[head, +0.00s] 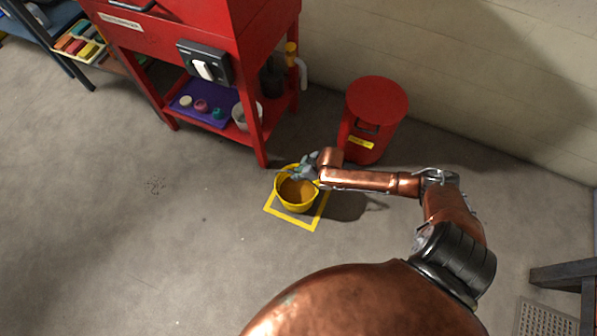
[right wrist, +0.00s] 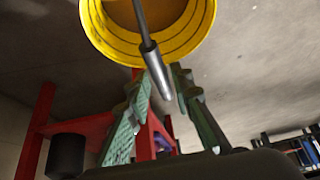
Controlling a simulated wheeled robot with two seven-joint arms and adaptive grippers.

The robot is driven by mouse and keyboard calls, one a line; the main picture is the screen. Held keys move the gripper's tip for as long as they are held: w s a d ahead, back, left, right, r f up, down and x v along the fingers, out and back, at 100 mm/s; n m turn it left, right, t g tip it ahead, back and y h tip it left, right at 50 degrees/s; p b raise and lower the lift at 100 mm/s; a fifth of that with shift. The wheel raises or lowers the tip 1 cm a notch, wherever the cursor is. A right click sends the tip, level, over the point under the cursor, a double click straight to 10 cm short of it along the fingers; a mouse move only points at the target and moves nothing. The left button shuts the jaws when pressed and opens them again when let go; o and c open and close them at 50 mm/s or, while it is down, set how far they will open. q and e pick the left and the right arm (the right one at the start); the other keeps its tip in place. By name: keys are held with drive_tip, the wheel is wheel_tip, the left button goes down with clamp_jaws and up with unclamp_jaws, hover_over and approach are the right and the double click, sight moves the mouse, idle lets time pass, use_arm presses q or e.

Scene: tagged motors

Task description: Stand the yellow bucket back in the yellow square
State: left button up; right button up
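The yellow bucket (head: 297,207) stands upright within the yellow square (head: 290,219) marked on the floor, its opening up and orange-brown inside. I cannot tell whether its base touches the floor. The bucket (right wrist: 95,32) also shows at the top of the right wrist view. Its handle is raised, with a grey grip (right wrist: 153,65) running between my finger pads. My right gripper (head: 308,168) is at the bucket's far rim in the head view. My left gripper is not in view.
A red bin (head: 376,105) stands by the wall behind my right arm. A red workbench (head: 222,128) with a purple tray on its lower shelf is at the back. Coloured bins (head: 80,45) are at far left. Floor left of the square is clear.

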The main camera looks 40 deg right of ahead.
drive_tip(key=shift+o, duration=1.1)
drive_tip(key=shift+s+f, duration=0.55)
drive_tip(key=shift+s+d+r, duration=0.1)
drive_tip(key=shift+d+r, duration=0.05)
drive_tip(key=shift+r, duration=0.2)
drive_tip(key=v, duration=1.1)
drive_tip(key=shift+w+r, duration=0.25)
drive_tip(key=shift+r, duration=0.2)
